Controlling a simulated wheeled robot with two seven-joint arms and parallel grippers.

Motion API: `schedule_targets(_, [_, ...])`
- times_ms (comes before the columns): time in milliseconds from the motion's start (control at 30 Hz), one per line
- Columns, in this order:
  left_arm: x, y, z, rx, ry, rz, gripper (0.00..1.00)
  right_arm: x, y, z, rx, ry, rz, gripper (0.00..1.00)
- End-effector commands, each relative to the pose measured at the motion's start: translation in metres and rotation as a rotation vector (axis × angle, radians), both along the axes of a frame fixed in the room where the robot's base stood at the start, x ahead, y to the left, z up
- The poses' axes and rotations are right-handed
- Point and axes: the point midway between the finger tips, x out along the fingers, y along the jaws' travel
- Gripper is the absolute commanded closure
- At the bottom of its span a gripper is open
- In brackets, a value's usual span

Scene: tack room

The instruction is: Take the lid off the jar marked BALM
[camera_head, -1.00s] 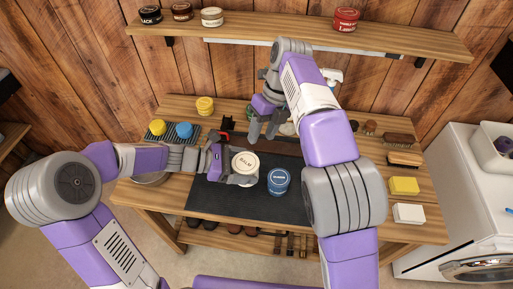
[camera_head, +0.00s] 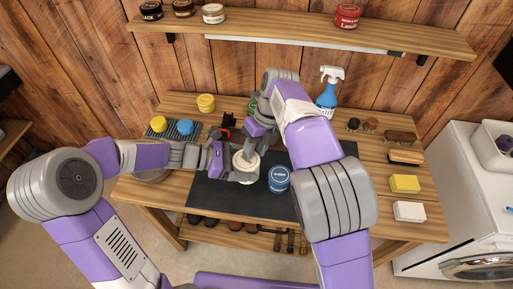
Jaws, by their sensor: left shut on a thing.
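The BALM jar (camera_head: 243,163), with a cream lid, stands on the dark mat at the bench's middle; its lettering is now mostly hidden. My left gripper (camera_head: 233,174) reaches in from the left and is shut on the jar's side. My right gripper (camera_head: 252,150) points down from behind, its fingers over the back part of the lid. Whether those fingers touch the lid, or are open or shut, I cannot tell.
A blue jar (camera_head: 279,180) stands close to the right of the BALM jar. The dark mat (camera_head: 225,198) is clear in front. A blue spray bottle (camera_head: 327,97) stands at the back. Brushes (camera_head: 400,137), a yellow block (camera_head: 405,184) and a white block (camera_head: 409,211) lie at the right.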

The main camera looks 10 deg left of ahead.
Motion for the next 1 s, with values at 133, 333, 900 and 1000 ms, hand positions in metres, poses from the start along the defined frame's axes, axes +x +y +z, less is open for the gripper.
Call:
schedule_targets(133, [0.0,-0.002,0.005,-0.009,-0.009,-0.007,1.0,0.002,-0.005,-0.005,-0.015,-0.001,-0.006,0.97])
schedule_targets(333, [0.0,-0.002,0.006,-0.01,-0.011,-0.007,1.0,0.002,-0.005,-0.005,-0.017,-0.001,-0.006,0.41])
schedule_targets(900, [0.001,-0.003,0.007,-0.011,-0.013,-0.007,1.0,0.0,-0.001,0.004,-0.009,0.004,0.002,0.4])
schedule_targets(1000, [0.001,-0.002,0.006,-0.009,-0.01,-0.007,1.0,0.001,-0.001,0.02,-0.008,0.001,0.001,0.4])
